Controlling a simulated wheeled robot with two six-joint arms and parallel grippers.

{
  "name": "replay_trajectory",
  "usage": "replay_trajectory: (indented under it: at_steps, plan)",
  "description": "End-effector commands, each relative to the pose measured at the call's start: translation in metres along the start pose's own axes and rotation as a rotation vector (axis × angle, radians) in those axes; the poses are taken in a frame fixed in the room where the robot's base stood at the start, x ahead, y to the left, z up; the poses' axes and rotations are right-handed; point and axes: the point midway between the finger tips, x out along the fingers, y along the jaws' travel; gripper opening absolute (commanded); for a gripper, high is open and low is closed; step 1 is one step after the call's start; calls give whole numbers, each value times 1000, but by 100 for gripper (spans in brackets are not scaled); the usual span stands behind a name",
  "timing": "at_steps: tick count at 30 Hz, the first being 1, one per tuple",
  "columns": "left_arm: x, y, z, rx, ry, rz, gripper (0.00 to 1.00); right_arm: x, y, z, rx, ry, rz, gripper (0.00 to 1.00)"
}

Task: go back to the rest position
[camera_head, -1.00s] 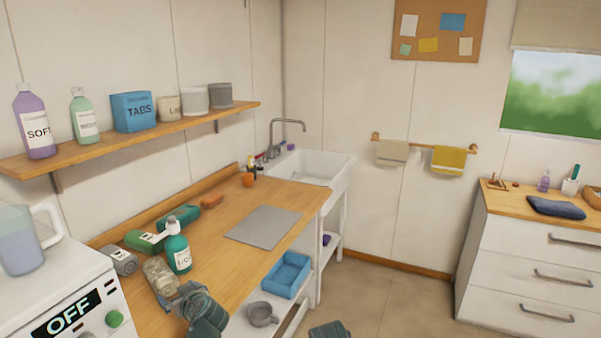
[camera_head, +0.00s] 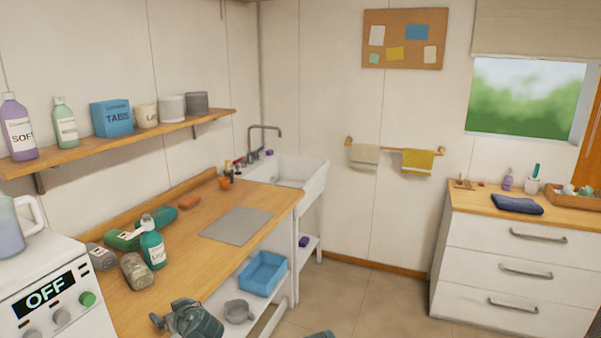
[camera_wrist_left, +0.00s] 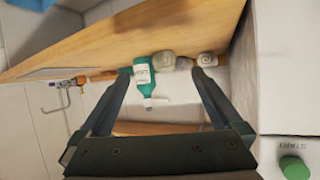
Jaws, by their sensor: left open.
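My left gripper (camera_head: 182,318) is at the bottom of the head view, beside the front edge of the wooden counter (camera_head: 200,262). It is open and holds nothing. In the left wrist view my left gripper (camera_wrist_left: 158,88) shows two spread fingers with empty space between them. The rolled beige towel (camera_head: 136,270) lies on the counter, apart from the gripper. A green bottle (camera_head: 153,248) stands behind it and also shows beyond the fingers in the left wrist view (camera_wrist_left: 142,76). Only a dark sliver shows at the bottom edge where my right arm may be.
A washer (camera_head: 60,290) with an OFF display stands at left. Under the counter are a blue bin (camera_head: 262,272) and a grey pot (camera_head: 238,311). A grey mat (camera_head: 237,225) and sink (camera_head: 290,172) lie beyond. The floor before the drawers (camera_head: 515,255) is clear.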

Motion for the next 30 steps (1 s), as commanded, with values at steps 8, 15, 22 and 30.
replay_trajectory:
  at_steps: [8, 15, 22, 30]
  plan:
    - [-25, 18, 38, 118, -151, 9, 100, -5, 0, 0, 0, 0, 0, 50]
    - [-70, 42, 94, 315, -375, 69, 100, -11, 1, 0, 0, 0, 0, 50]
    - [-156, 66, 170, 649, -691, 250, 100, -19, 2, 1, 0, 0, 0, 50]
    - [-244, 72, 224, 977, -945, 500, 100, -24, 2, 1, 0, 0, 0, 50]
